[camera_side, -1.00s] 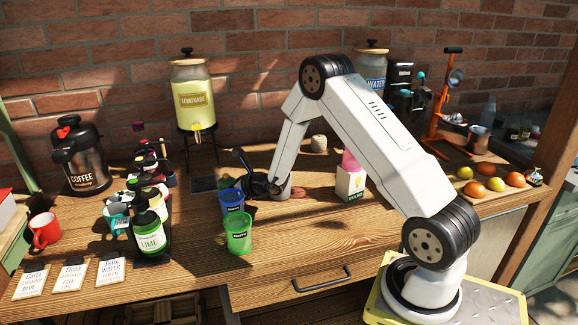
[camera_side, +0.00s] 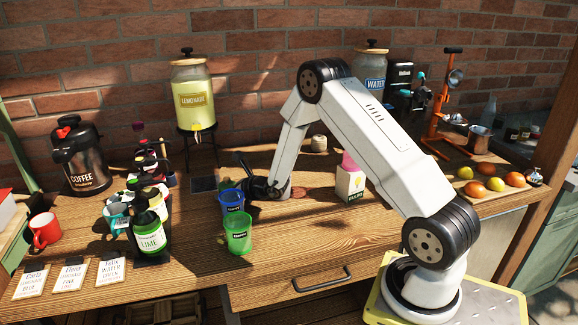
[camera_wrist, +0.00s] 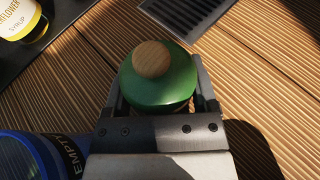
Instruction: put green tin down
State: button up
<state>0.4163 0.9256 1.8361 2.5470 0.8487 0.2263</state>
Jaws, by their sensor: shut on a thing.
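The green tin (camera_wrist: 175,88), with a round wooden knob on its lid, sits between the two fingers of my gripper (camera_wrist: 158,100) in the wrist view. My gripper is shut on it. In the side view my gripper (camera_side: 254,186) is low over the wooden table (camera_side: 300,235), just behind the blue cup. I cannot make out the tin there, and whether its base touches the table is hidden.
A blue cup (camera_side: 231,200) and a green cup (camera_side: 238,234) stand close in front of my gripper. A dark grille (camera_side: 203,184) lies to the left. A lime bottle (camera_side: 149,233) stands farther left. A white carton (camera_side: 349,183) is to the right.

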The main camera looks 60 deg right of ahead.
jog(key=o, duration=1.2)
jog(key=shift+r, duration=0.1)
